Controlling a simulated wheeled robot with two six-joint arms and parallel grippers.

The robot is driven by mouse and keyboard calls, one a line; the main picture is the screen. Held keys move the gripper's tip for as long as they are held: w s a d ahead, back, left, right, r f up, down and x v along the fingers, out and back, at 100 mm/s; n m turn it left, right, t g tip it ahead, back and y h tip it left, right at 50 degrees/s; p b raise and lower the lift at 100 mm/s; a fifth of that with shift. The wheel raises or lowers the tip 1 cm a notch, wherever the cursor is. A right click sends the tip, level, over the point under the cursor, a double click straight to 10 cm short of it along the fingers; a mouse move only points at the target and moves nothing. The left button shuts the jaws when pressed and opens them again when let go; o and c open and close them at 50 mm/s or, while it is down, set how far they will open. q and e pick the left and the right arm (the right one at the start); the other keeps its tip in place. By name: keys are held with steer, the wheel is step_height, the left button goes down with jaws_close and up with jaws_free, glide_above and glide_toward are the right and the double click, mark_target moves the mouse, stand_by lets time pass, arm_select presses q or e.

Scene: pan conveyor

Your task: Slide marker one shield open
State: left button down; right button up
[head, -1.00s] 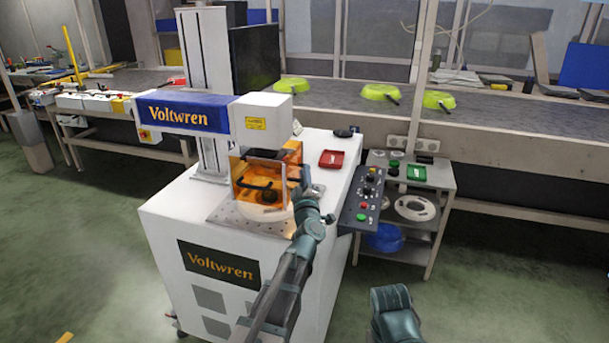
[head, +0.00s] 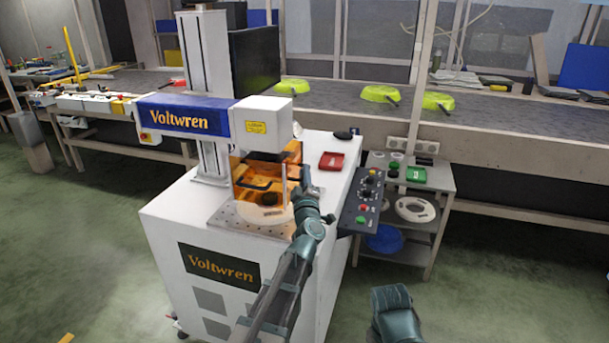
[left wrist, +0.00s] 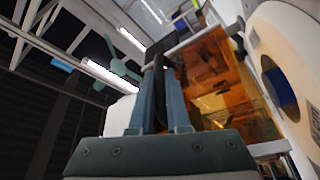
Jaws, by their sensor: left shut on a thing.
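Marker one is the white Voltwren machine (head: 190,115), with an orange see-through shield (head: 262,172) under its head. Behind the shield panes, a pale round disc (head: 262,216) with a dark piece on it lies on the perforated plate (head: 228,217). My left gripper (head: 306,182) is at the right side of the shield. In the left wrist view its two fingers (left wrist: 165,95) are shut on a dark upright bar (left wrist: 158,70) beside the orange shield pane (left wrist: 225,85). Just how the bar joins the shield is hidden. A link of my right arm shows at the bottom; its fingers do not.
A button panel (head: 362,203) stands close to the right of my left gripper. A red tray (head: 331,161) lies on the machine top. A shelf stand (head: 440,178) holds a green tray (head: 416,174). Lime pans (head: 380,94) sit on the conveyor (head: 480,112) behind.

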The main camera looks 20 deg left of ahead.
arm_select(q)
step_height(320, 180, up, 10)
steer(key=p, duration=0.9)
steer(key=shift+r, duration=0.15)
arm_select(e)
step_height(320, 180, up, 10)
arm_select(q)
steer(key=c, duration=0.9)
jaws_free()
